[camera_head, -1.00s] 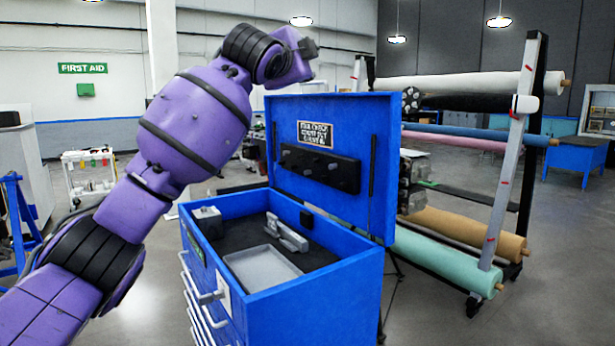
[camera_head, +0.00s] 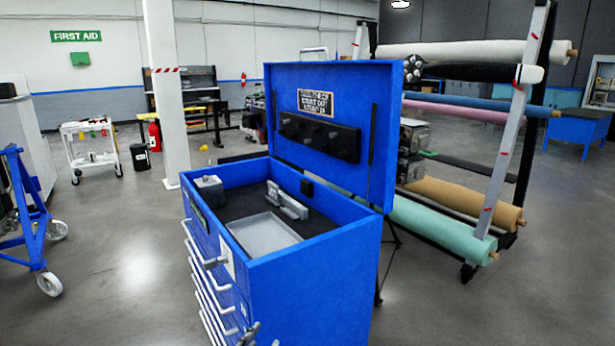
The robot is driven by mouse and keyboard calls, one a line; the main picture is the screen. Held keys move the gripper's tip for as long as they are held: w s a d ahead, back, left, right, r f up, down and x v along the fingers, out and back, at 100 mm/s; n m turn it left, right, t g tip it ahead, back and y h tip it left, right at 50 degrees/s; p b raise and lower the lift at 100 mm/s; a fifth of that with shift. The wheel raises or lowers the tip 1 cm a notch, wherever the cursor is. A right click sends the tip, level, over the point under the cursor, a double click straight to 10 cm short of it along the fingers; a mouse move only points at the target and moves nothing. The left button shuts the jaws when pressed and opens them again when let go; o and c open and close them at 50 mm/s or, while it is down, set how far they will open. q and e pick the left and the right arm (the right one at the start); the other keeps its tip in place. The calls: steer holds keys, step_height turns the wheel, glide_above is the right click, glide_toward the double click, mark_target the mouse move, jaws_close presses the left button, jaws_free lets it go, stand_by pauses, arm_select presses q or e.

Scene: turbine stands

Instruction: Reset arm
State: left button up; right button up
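The purple arm is out of the picture. A small grey piece (camera_head: 250,335) shows at the bottom edge in front of the chest; I cannot tell what it is. The blue tool chest (camera_head: 312,272) stands in the middle with its lid (camera_head: 335,185) raised. Inside are a grey tray (camera_head: 262,234), a grey clamp-like tool (camera_head: 288,200) and a small light box (camera_head: 209,190).
A rack of fabric rolls (camera_head: 455,198) stands close behind the chest on the right. A blue wheeled frame (camera_head: 28,215) is at the left edge. A white cart (camera_head: 90,150) and a white pillar (camera_head: 165,100) stand farther back. The floor (camera_head: 120,270) left of the chest is clear.

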arm_select(q)
steer(key=s+a+f+n+g+y, duration=0.1)
steer(key=s+a+f+g, duration=0.1)
steer(key=s+f, duration=0.5)
steer(key=s+a+f+n+g+y, duration=0.1)
steer(key=s+a+f, duration=0.3)
steer(key=s, duration=1.3)
steer(key=s+a+f+n+g+y, duration=0.1)
steer(key=s+a+f+n+g, duration=0.1)
steer(key=s+f, duration=0.8)
steer(key=shift+s+a+f+n+g, duration=0.35)
steer(key=shift+s+a, duration=0.2)
steer(key=shift+s, duration=0.6)
